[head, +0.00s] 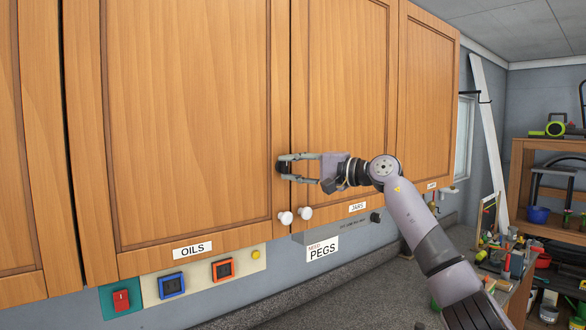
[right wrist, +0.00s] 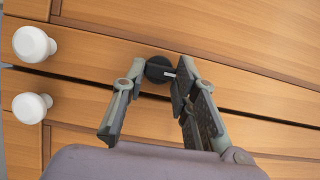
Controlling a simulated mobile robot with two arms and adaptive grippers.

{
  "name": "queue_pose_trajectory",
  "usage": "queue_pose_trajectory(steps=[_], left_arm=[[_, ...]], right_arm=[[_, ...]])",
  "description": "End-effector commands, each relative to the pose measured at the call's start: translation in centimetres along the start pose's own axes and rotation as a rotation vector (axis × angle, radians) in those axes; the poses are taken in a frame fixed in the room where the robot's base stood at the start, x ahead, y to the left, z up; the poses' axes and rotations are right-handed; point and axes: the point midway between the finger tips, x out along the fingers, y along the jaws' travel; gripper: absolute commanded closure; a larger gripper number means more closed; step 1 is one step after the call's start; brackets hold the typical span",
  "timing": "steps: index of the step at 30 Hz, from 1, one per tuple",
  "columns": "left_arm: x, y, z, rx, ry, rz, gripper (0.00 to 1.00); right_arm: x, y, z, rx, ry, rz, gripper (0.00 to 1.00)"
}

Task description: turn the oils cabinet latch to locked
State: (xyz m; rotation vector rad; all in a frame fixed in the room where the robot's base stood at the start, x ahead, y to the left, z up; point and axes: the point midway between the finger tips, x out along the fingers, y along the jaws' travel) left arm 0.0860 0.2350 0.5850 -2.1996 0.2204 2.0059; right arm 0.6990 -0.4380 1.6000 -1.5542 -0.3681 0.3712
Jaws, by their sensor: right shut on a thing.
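The oils cabinet (head: 190,120) has a wooden door with an OILS label (head: 192,248) at its bottom edge; the door looks closed. Its latch (right wrist: 158,68) is a small black round knob with a white mark, at the seam beside the neighbouring door. My left gripper is not in view.
Two white knobs (head: 285,218) (head: 305,213) sit just below the gripper. The JARS door (head: 340,100) adjoins on the right. A red switch (head: 121,299) and two small panels are below. A dark counter (head: 270,305) runs underneath; a cluttered bench stands at right.

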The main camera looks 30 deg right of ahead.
Motion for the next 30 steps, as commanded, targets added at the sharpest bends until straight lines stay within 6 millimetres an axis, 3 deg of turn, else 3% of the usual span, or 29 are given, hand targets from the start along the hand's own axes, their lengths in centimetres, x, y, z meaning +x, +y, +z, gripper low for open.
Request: queue_pose_trajectory(steps=[10,20,25,30], left_arm=[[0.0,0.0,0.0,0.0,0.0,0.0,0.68],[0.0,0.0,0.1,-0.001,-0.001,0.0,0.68],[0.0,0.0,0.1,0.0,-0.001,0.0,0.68],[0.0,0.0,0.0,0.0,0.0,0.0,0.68]], right_arm=[[0.0,0.0,0.0,-0.001,0.0,0.001,0.53],[-0.2,0.0,0.0,0.0,0.001,0.0,0.53],[-2.4,0.1,-0.1,-0.001,0.003,0.001,0.53],[-6.1,0.2,-0.1,-0.002,0.004,0.004,0.53]])
